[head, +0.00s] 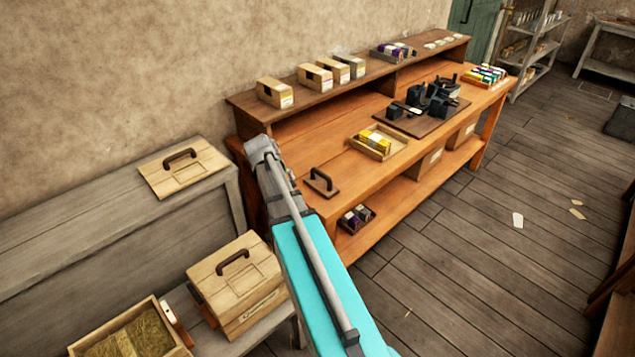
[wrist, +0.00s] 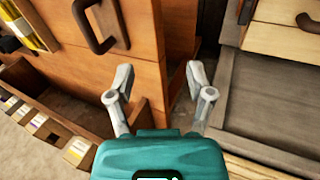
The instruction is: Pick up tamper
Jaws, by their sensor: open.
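What looks like the tamper (head: 321,188), a small flat wooden plate with a dark loop handle, lies on the near left end of the orange workbench (head: 345,190). In the wrist view the tamper's dark handle (wrist: 82,30) shows at the top, left of centre and beyond my fingers. My gripper (wrist: 160,76) is open, with nothing between its fingers. In the head view my arm reaches up to the left of the tamper. The fingers are hard to make out there. The gripper is apart from the tamper.
A tray of yellow packs (head: 378,142) and a dark press (head: 433,97) stand farther along the bench. A raised shelf (head: 240,100) with boxes runs behind. Left are a grey chest with a handled lid (head: 187,167) and a handled wooden box (head: 238,283).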

